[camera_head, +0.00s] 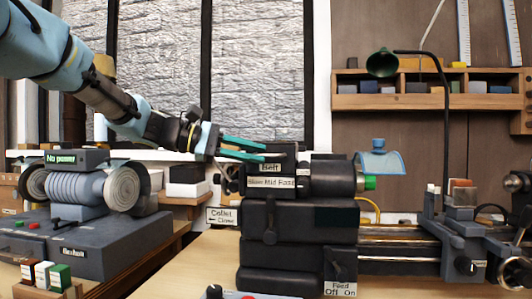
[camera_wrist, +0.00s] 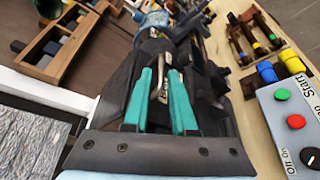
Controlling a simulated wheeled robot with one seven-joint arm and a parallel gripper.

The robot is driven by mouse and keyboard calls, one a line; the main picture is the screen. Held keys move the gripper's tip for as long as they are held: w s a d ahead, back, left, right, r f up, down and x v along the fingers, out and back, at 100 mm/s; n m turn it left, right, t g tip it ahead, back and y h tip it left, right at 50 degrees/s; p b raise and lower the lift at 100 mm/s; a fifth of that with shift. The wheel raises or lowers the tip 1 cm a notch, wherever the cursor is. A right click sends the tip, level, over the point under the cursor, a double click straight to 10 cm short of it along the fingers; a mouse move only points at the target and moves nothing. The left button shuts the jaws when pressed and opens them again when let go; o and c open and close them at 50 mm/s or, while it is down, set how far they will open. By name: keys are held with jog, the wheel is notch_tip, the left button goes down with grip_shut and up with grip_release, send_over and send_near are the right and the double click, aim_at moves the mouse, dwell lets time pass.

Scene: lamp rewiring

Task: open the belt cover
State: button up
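The black belt cover (camera_head: 285,150), marked "Belt", sits on top of the dark lathe headstock (camera_head: 297,218), above the "Slow Mid Fast" label. I cannot tell for certain whether it is fully shut. My gripper (camera_head: 266,151) reaches in from the left, with its teal fingertips at the cover's upper left. In the wrist view my gripper (camera_wrist: 160,72) has its two fingers apart. A metal lever or handle (camera_wrist: 162,88) shows between them, with no clear contact. The fingers partly hide the cover.
A grinder (camera_head: 82,190) stands on the left. A green lamp (camera_head: 382,64) hangs at the back. A control box (camera_wrist: 297,122) with coloured buttons is at the right of the wrist view.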

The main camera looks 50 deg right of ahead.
aim_at(266, 156)
jog(key=shift+x, duration=1.6)
grip_shut()
